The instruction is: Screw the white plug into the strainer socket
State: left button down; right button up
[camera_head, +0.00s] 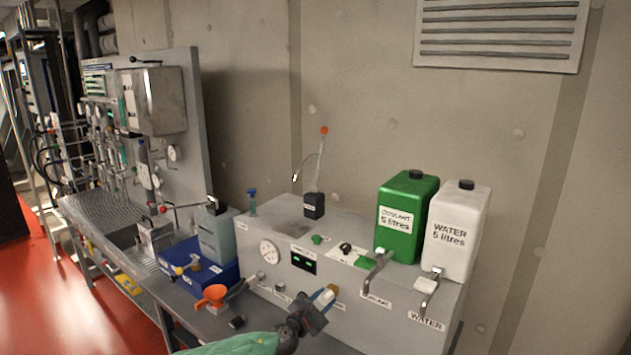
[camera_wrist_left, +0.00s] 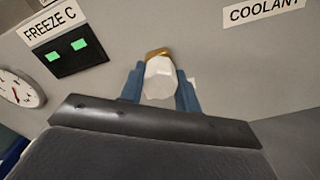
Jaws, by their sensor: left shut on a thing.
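The white plug (camera_wrist_left: 161,79) is a faceted white piece between the blue fingers of my left gripper (camera_wrist_left: 160,92) in the left wrist view. The left gripper is shut on it, facing the front of the grey machine. A brass-coloured rim (camera_wrist_left: 158,53) shows just beyond the plug, at the machine face. I take it for the strainer socket; the plug hides most of it, and I cannot tell how deep the plug sits. In the head view the left gripper (camera_head: 326,297) is at the machine's front, below the green display. My right gripper is not in view.
The grey machine (camera_head: 400,316) carries a gauge (camera_head: 268,251), a display (camera_head: 303,262) and two taps. A green coolant container (camera_head: 408,240) and a white water container (camera_head: 452,240) stand on top.

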pick_arm(q)
jog(key=shift+m, duration=1.2)
jog(key=c, duration=0.9)
grip_release()
jog(key=shift+v, duration=2.5)
jog(key=shift+s+d, duration=0.1)
